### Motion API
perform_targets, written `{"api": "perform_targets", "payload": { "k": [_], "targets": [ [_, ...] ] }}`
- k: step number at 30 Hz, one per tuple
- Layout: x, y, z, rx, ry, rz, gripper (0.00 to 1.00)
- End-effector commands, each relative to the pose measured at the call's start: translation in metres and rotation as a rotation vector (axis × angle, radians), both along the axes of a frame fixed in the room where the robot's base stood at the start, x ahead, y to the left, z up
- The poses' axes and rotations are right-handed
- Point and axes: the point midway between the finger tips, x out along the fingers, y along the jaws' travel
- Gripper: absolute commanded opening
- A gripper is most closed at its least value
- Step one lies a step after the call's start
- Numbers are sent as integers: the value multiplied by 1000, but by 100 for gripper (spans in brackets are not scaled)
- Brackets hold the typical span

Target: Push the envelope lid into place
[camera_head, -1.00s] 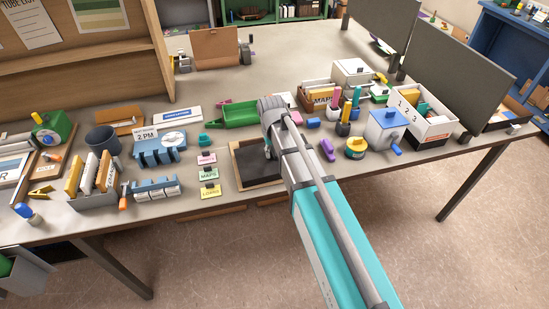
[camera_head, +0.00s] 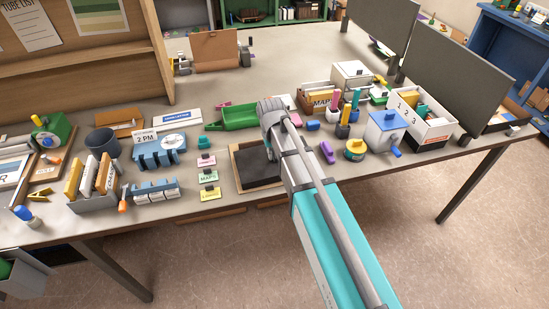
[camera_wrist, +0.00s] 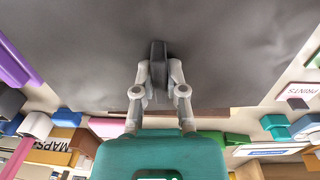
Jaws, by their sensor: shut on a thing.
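A shallow light-wood tray (camera_head: 240,187) with a dark grey panel (camera_head: 252,165) in it lies near the table's front edge in the head view. I cannot tell for sure whether this panel is the envelope lid. My gripper (camera_wrist: 158,72) reaches down over the tray's right part; its fingers are mostly hidden behind my arm in the head view. In the wrist view it is shut on a small dark upright tab (camera_wrist: 158,62), in front of a broad dark grey surface (camera_wrist: 80,45). Whether the tab is fixed to that surface is unclear.
A green tray (camera_head: 238,118) lies behind the wooden tray. Coloured label cards (camera_head: 209,178) stand to its left. A purple object (camera_head: 327,152) and a yellow round tin (camera_head: 355,148) lie to the right of my arm. The table's middle back is fairly clear.

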Motion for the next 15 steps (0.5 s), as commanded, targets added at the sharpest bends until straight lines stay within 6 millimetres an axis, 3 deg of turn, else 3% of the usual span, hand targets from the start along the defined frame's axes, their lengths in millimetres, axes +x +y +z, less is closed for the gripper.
{"api": "perform_targets", "payload": {
  "k": [15],
  "targets": [
    [0,0,29,0,0,0,0]
  ]
}}
